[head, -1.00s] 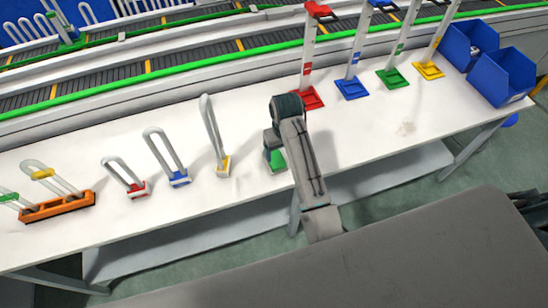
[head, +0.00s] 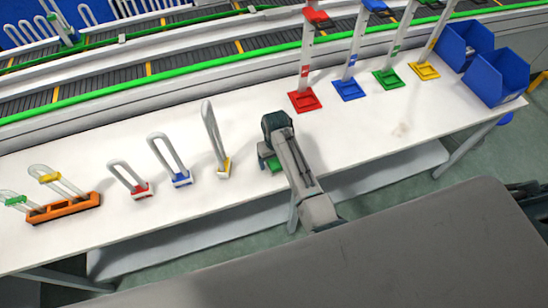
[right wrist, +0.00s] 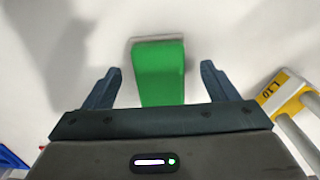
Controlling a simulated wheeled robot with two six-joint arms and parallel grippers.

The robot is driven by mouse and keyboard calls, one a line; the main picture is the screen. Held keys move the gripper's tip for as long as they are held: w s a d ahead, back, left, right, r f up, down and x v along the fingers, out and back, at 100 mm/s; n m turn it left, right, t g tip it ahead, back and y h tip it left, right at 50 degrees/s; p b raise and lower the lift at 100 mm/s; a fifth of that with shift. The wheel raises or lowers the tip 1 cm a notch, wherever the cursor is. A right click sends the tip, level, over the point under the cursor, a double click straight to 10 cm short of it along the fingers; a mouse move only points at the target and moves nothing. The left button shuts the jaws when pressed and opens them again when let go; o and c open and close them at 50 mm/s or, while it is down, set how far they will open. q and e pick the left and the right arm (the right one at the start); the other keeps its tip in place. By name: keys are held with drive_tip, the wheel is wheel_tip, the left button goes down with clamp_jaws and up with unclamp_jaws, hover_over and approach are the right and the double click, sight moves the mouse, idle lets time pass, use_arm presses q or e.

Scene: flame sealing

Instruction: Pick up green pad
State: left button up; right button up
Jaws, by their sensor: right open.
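The green pad (right wrist: 160,72) lies on the white table, and in the right wrist view it sits between the two fingers of my right gripper (right wrist: 160,88). The fingers stand apart on either side of it, with a gap on each side. In the head view, the green pad (head: 273,164) shows only in part, beneath my right gripper (head: 270,152), whose arm hides the rest. My left gripper is not in view.
The yellow-based loop (head: 222,165) stands just left of my right gripper. Blue (head: 181,178) and red (head: 142,190) loops and an orange rack (head: 64,208) are further left. Colored stands, including a red base (head: 305,100), and blue bins (head: 497,77) are at the right.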

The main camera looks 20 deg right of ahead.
drive_tip(key=shift+f, duration=0.7)
drive_tip(key=c, duration=1.1)
drive_tip(key=shift+w+r, duration=0.1)
drive_tip(key=shift+r, duration=0.05)
